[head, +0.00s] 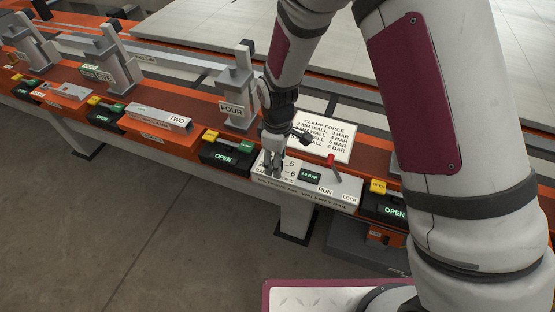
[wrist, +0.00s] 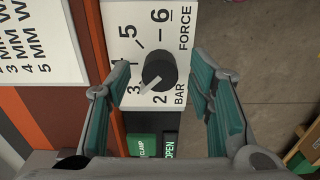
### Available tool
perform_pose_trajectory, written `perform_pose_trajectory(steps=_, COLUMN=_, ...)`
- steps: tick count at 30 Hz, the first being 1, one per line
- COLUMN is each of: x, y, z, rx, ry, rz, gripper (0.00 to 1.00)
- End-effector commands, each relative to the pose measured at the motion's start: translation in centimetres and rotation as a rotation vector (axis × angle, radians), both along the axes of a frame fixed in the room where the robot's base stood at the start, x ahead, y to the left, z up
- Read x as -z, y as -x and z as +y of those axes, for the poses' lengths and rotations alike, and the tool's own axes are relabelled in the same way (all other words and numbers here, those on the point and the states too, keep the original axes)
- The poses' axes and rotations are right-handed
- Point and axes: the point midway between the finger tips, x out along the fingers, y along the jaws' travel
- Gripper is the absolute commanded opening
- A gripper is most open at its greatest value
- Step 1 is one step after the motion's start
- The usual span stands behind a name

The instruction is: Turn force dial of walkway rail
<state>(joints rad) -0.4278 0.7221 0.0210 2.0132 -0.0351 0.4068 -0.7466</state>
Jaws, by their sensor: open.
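The force dial (wrist: 158,68) is a round black knob with a pale pointer on a white panel (wrist: 118,18) marked FORCE and BAR. In the wrist view its pointer lies between the 3 and the 2. My gripper (wrist: 158,62) is open, with one green-padded finger on each side of the dial and a visible gap to both. In the head view my gripper (head: 272,168) is over the left end of the white control box (head: 290,187), hiding the dial there. A small green display (head: 310,177) on the box shows a BAR value too small to read surely.
A red-tipped lever (head: 333,163) stands near RUN and LOCK labels. A clamp force card (head: 325,137) lies behind the box. Clamp switches with OPEN signs sit left (head: 222,157) and right (head: 391,211). Clamp post FOUR (head: 237,95) stands close to my arm.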

Motion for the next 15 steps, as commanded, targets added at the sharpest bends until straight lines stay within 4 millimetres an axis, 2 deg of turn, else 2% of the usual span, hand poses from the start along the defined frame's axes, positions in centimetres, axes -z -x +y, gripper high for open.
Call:
perform_pose_trajectory(steps=10, x=0.34, y=-0.02, z=-0.01, rx=0.0, ry=0.0, rz=-0.001, gripper=0.48)
perform_pose_trajectory(steps=15, x=0.33, y=-0.01, z=0.0, rx=0.0, ry=0.0, rz=0.0, gripper=0.09)
